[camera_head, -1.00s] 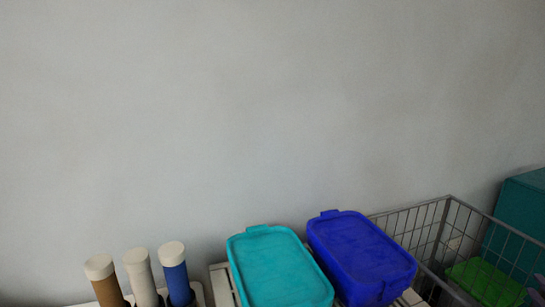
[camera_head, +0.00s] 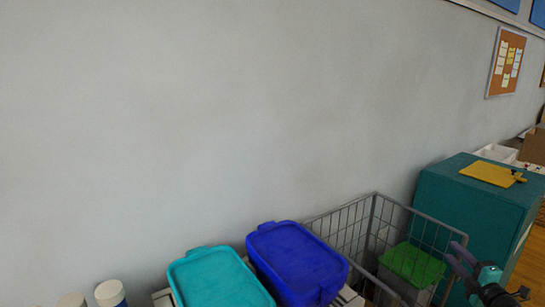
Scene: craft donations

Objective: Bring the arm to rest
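My gripper (camera_head: 455,254) shows at the lower right edge of the head view, with part of my arm behind it. Its two dark fingers look apart, with nothing seen between them. It appears in front of the right side of the wire basket (camera_head: 376,196) and the teal cabinet. The rest of my arm is cut off by the frame.
A turquoise lidded box (camera_head: 220,279) and a blue lidded box (camera_head: 297,262) stand side by side left of the basket. A green-lidded bin (camera_head: 412,263) is in the basket. A teal cabinet (camera_head: 474,203) bears a yellow clipboard (camera_head: 490,173). White-capped tubes (camera_head: 109,293) show lower left.

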